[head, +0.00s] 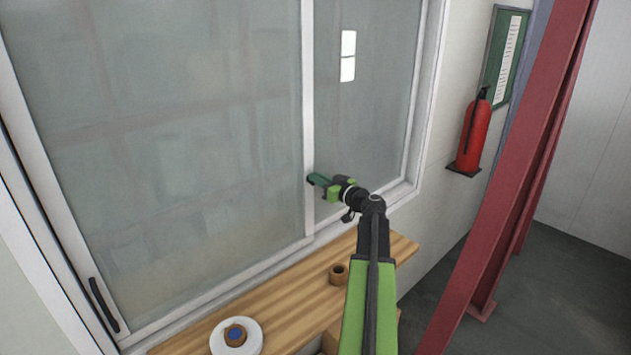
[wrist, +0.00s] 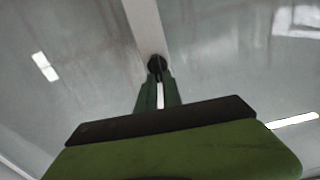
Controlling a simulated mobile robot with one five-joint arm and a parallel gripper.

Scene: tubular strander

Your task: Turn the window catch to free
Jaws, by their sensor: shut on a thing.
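The window catch (wrist: 157,64) is a small dark piece on the white upright bar between the two panes. In the head view my gripper (head: 319,181) reaches this bar at the lower middle of the window. Its green fingers are shut on the catch, which they mostly cover. In the wrist view the fingers (wrist: 158,92) come together at the catch, with a thin pale gap between them further back. The catch's angle cannot be told.
A wooden shelf (head: 400,247) runs under the window with a brown roll (head: 338,274) and a white disc (head: 221,340) on it. A red extinguisher (head: 472,137) hangs on the right wall. A red steel column (head: 500,180) stands to the right of my arm.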

